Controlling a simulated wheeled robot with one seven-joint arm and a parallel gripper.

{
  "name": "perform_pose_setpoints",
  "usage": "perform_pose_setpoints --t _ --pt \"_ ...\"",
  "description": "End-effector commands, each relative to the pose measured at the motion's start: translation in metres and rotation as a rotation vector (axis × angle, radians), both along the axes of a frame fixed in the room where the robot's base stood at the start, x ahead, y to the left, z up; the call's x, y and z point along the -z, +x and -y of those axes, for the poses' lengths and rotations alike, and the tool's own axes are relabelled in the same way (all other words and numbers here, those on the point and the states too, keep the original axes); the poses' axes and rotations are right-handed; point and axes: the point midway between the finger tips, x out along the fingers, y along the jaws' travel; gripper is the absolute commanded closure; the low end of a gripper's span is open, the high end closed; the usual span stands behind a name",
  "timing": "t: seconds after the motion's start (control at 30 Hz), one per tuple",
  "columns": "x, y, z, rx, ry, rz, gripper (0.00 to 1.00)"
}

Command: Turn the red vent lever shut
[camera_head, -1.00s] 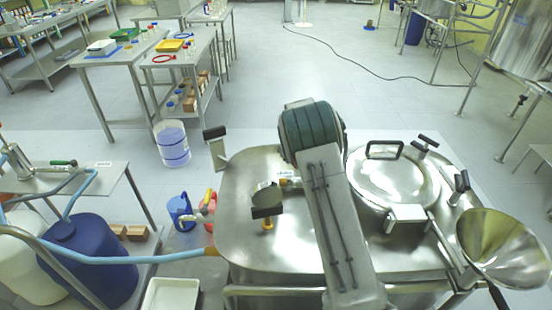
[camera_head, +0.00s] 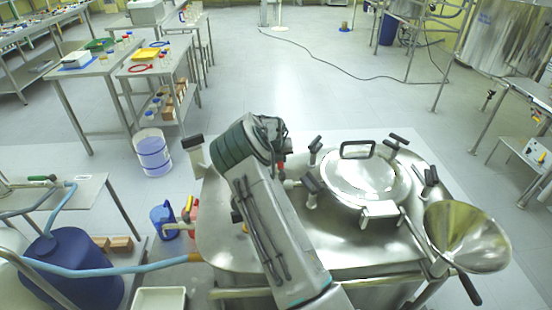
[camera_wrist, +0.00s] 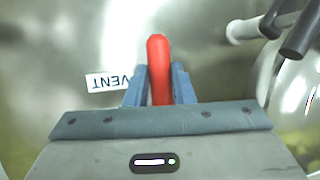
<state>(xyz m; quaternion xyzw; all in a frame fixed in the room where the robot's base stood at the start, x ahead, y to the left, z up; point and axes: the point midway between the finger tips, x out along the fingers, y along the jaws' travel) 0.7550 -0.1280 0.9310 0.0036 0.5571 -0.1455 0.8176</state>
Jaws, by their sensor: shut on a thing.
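The red vent lever (camera_wrist: 158,55) stands between the two blue-grey fingers of my gripper (camera_wrist: 159,84) in the wrist view. The gripper is shut on it, and the lever's rounded end sticks out beyond the fingertips. A white label reading VENT (camera_wrist: 108,82), upside down in this view, lies on the steel top left of the lever. In the head view my arm reaches over the steel reactor top (camera_head: 330,255), left of the round lid (camera_head: 362,180). The arm hides most of the gripper and lever there.
Dark-handled clamps (camera_head: 312,190) stand around the lid close to the arm. A steel funnel (camera_head: 465,235) is at the reactor's right. A blue jug (camera_head: 162,222) and a white bucket (camera_head: 153,152) stand on the floor to the left. The floor behind is mostly open.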

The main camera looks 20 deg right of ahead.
Motion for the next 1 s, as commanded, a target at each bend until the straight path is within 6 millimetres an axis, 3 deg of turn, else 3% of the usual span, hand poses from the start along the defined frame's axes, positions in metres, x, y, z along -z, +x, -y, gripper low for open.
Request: perform_pose_setpoints --t 0.37,0.4,0.47,0.77,1.0 --pt "0.001 -0.001 0.002 0.008 0.001 -0.003 1.0" --pt "0.001 -0.001 0.002 0.008 0.001 -0.003 0.67" --pt "0.001 -0.001 0.002 0.007 0.0 -0.003 0.56" --pt "-0.001 -0.001 -0.002 0.001 0.0 -0.001 0.56" --pt "-0.024 -0.009 -0.007 0.002 0.002 0.002 0.56"
